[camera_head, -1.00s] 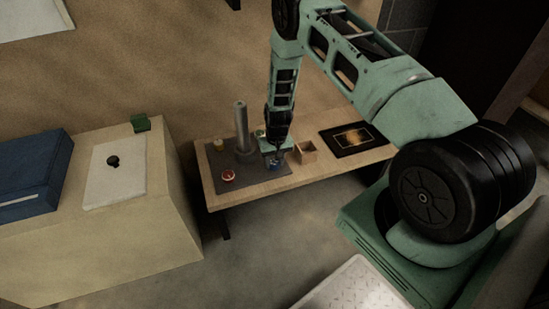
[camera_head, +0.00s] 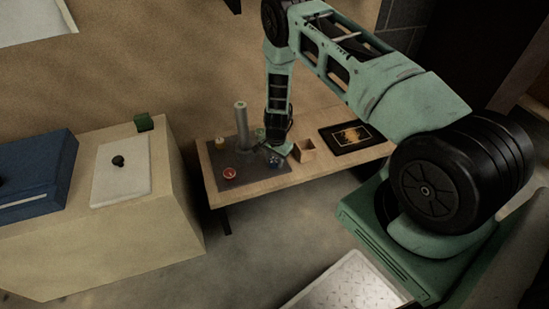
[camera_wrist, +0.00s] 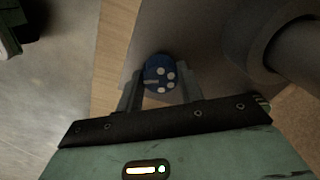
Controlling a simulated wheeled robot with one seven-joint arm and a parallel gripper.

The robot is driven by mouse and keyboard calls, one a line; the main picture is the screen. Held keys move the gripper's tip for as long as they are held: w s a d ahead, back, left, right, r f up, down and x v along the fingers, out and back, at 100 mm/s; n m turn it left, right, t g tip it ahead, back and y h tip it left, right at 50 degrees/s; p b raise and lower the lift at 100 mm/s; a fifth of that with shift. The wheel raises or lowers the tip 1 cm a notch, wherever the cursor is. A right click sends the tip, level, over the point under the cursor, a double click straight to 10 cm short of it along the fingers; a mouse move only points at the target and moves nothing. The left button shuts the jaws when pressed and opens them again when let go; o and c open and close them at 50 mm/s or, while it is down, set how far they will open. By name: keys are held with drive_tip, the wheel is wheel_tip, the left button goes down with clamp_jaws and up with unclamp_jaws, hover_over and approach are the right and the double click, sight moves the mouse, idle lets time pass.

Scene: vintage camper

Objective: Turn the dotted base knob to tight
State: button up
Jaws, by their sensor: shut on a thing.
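The dotted base knob (camera_wrist: 158,72) is a round blue knob with several pale dots and a pale bar mark on its top. In the wrist view it sits between the two fingertips of my gripper (camera_wrist: 160,88), which is shut on it. In the head view my gripper (camera_head: 275,153) is low over the dark mat, and the knob (camera_head: 273,161) is mostly hidden below it. I cannot tell the tight mark or how far the knob is turned.
A grey post (camera_head: 241,125) stands close behind the knob on the dark mat (camera_head: 232,178). A red round piece (camera_head: 229,173) and a yellow piece (camera_head: 220,142) are left. A small wooden box (camera_head: 304,151) and a black framed panel (camera_head: 352,138) are right.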

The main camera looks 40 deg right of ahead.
sight(276, 161)
drive_tip(key=shift+m, duration=1.2)
drive_tip(key=o, duration=1)
wheel_tip(276, 161, up, 17)
drive_tip(key=p, duration=0.4)
drive_tip(key=shift+s+r, duration=0.2)
drive_tip(key=shift+s, duration=0.25)
